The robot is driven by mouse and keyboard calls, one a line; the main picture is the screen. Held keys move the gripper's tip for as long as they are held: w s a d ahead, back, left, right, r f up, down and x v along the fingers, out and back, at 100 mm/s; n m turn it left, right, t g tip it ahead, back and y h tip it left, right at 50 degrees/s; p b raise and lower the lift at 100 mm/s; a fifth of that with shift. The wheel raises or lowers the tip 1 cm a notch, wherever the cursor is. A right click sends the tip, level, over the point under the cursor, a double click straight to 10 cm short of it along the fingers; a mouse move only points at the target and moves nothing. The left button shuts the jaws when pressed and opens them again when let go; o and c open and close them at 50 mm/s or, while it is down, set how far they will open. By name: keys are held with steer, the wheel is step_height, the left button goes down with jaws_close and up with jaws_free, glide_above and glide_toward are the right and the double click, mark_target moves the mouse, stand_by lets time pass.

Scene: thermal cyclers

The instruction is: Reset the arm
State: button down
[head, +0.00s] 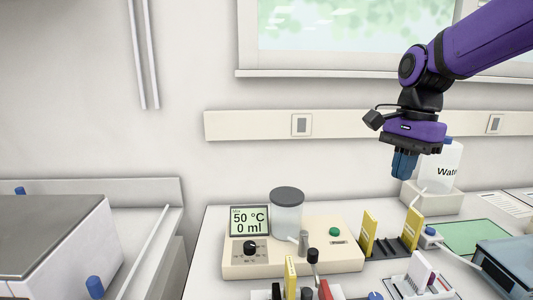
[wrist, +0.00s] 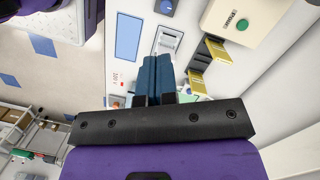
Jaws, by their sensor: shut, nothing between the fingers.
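My gripper (head: 404,165) hangs from my purple arm at the right of the head view, fingers pointing down. It is in the air above the bench, in front of the wall and beside the white water bottle. Its blue fingers are together with nothing between them. In the wrist view the gripper (wrist: 158,68) also shows shut, above the bench surface.
A beige device (head: 292,258) with a "50 °C 0 ml" screen and a grey-lidded container (head: 287,214) stands below left. Yellow-ended racks (head: 414,231), a water bottle (head: 441,165) and a blue-grey box (head: 507,264) are below right. The space around the gripper looks mostly free.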

steer(key=s+d+n+t, duration=0.2)
steer(key=s+n+t, duration=0.1)
steer(key=s+n, duration=0.3)
steer(key=s+d+n+t+h, duration=0.1)
steer(key=s+d+n+t, duration=0.2)
steer(key=s+n, duration=0.3)
steer(key=s, duration=0.4)
steer(key=shift+s+r, duration=0.2)
steer(key=shift+r, duration=0.05)
